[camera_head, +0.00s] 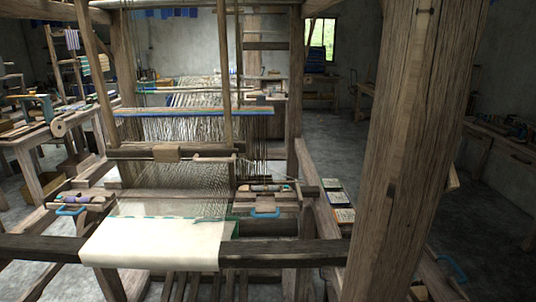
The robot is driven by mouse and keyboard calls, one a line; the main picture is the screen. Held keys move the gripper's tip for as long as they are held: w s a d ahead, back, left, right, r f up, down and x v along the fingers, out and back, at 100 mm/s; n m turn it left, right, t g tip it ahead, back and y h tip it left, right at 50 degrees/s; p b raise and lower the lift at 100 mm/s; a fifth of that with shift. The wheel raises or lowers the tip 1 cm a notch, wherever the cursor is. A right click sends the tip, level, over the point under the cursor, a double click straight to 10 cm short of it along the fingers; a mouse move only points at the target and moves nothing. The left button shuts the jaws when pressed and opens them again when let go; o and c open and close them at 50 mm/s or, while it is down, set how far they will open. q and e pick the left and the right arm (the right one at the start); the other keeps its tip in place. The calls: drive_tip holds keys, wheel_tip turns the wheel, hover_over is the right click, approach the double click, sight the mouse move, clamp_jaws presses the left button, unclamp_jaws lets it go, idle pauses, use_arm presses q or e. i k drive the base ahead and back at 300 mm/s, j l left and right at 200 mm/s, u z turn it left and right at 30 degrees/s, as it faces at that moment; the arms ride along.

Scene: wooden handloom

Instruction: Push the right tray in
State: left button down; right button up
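The right tray (285,206) is a small wooden tray on the right side of the loom, just behind the front beam. A blue handle (265,213) is on its front, and a shuttle-like piece with coloured thread (267,188) lies in it. How far the tray sticks out is hard to tell. A similar left tray (88,202) with a blue handle (70,211) is at the loom's left side. Neither of my grippers shows in the head view.
The front beam (285,252) crosses before the trays, with white cloth (155,243) over its left part. A thick wooden post (410,150) blocks much of the right. A blue curved piece (455,266) is low at right. Side tables (40,138) stand at left.

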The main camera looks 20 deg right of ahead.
sight(440, 287)
drive_tip(key=l, duration=1.5)
drive_tip(key=k+l, duration=0.1)
drive_tip(key=l, duration=1.4)
